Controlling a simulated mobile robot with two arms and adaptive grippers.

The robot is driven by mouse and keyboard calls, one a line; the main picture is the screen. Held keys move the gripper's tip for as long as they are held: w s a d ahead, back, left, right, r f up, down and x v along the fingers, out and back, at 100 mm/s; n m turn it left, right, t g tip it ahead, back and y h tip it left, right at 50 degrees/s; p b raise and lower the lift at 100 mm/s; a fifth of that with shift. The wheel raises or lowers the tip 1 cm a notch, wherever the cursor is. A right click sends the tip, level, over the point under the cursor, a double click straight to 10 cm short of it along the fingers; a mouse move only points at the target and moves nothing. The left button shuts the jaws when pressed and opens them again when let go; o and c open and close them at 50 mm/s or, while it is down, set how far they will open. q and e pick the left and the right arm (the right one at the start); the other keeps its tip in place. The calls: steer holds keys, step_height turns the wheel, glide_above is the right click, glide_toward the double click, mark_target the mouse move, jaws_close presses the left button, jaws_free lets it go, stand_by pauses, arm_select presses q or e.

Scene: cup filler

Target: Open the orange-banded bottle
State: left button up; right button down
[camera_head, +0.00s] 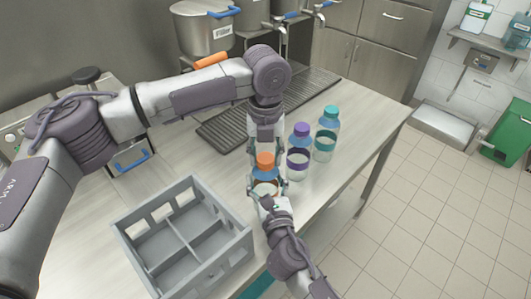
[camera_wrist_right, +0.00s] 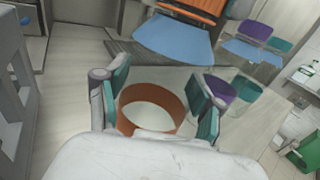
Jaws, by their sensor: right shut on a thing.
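The orange-banded bottle stands near the table's front edge, with an orange cap (camera_head: 265,159) and blue shoulder (camera_head: 265,173). In the right wrist view its orange band (camera_wrist_right: 139,101) and blue shoulder (camera_wrist_right: 172,38) show. My right gripper (camera_head: 264,193) is shut on the bottle around its banded body; in its wrist view the finger pads (camera_wrist_right: 158,100) sit on both sides of the band. My left gripper (camera_head: 266,150) points down from above, its fingers on either side of the cap. Whether they press on the cap I cannot tell.
A purple-capped bottle (camera_head: 299,157) and a teal-capped bottle (camera_head: 325,137) stand close to the right. A grey divided crate (camera_head: 180,236) is at the front left. A drip grate (camera_head: 222,128) and metal pots (camera_head: 200,31) are behind.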

arm_select(q)
steer(key=c, duration=0.5)
steer(key=n, duration=0.6)
steer(key=shift+n, duration=0.4)
steer(key=n, duration=0.6)
steer(key=shift+n, duration=0.4)
steer(key=n, duration=0.4)
steer(key=shift+n, duration=0.3)
steer(key=n, duration=1.3)
steer(key=shift+r+n, duration=0.1)
steer(key=shift+n, duration=0.3)
steer(key=n, duration=0.4)
